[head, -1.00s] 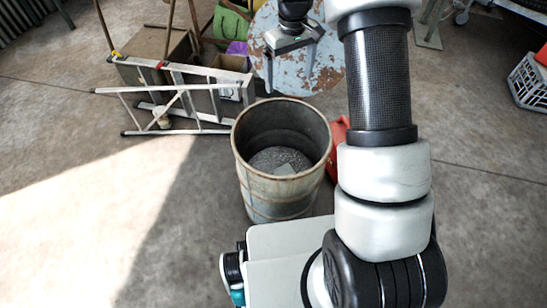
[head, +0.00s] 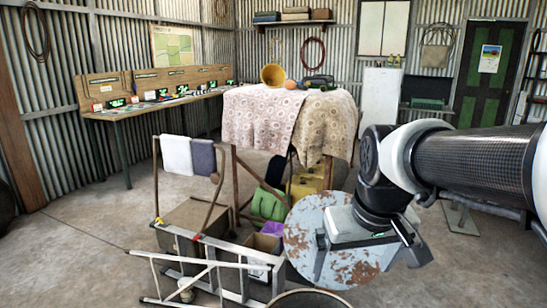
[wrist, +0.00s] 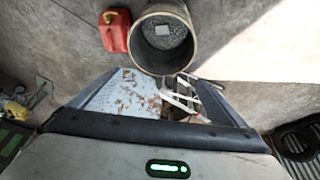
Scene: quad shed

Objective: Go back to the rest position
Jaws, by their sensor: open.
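My gripper (head: 370,268) hangs above the round, rust-speckled table in the head view, its two fingers spread apart. In the wrist view my gripper (wrist: 151,74) also shows its fingers apart with nothing between them. My arm reaches in from the right and is raised. The metal barrel (wrist: 134,42) stands open below; a small pale flat piece (wrist: 162,30) lies on the grey stuff inside it. In the head view only the barrel's rim (head: 308,292) shows at the bottom edge.
The round table (head: 305,225) is below my gripper. A fallen ladder (head: 205,262) lies left of it, by a cardboard box (head: 192,215). A cloth-covered table (head: 262,120) and a long workbench (head: 150,105) stand behind. A red can (wrist: 115,30) is beside the barrel.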

